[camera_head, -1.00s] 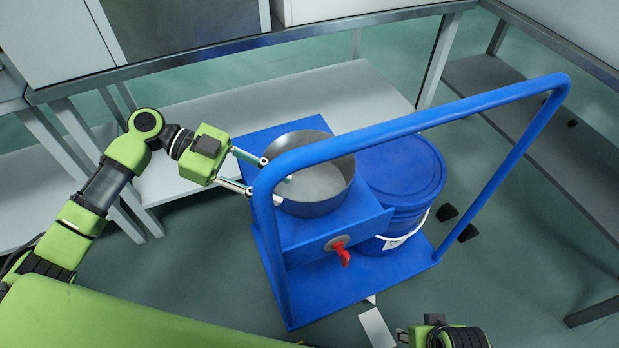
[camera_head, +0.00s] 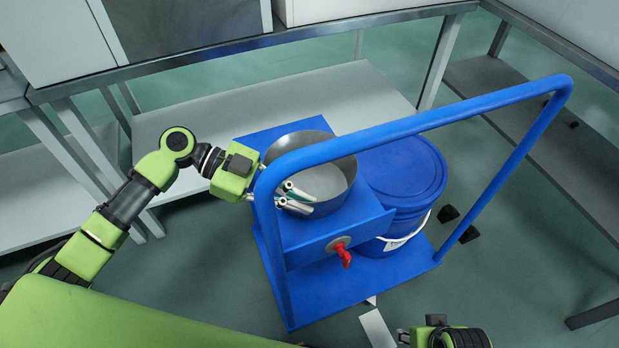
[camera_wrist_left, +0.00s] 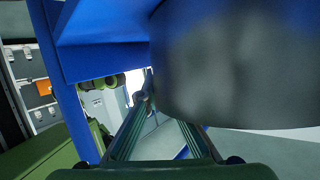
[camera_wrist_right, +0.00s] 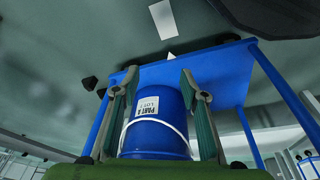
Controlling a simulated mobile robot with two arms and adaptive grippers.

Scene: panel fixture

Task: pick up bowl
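The grey round bowl (camera_head: 322,182) stands upright on the raised blue platform (camera_head: 300,226) of a blue cart. My left gripper (camera_head: 311,205) reaches in from the left, behind the cart's rail, and its fingers overlap the bowl's near-left side. The fingers look partly closed, with a narrow gap between them. In the left wrist view the bowl (camera_wrist_left: 235,65) is large and close, to the right of and above the fingers, not visibly between them. Whether they touch it is unclear. My right gripper (camera_wrist_right: 160,75) is open and empty, facing the blue bucket (camera_wrist_right: 155,140).
A blue rail (camera_head: 420,118) arches over the cart, in front of the bowl. The lidded blue bucket (camera_head: 400,175) stands right of the bowl. A red knob (camera_head: 342,253) sticks out of the platform's front. A metal table with a low shelf (camera_head: 240,115) stands behind.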

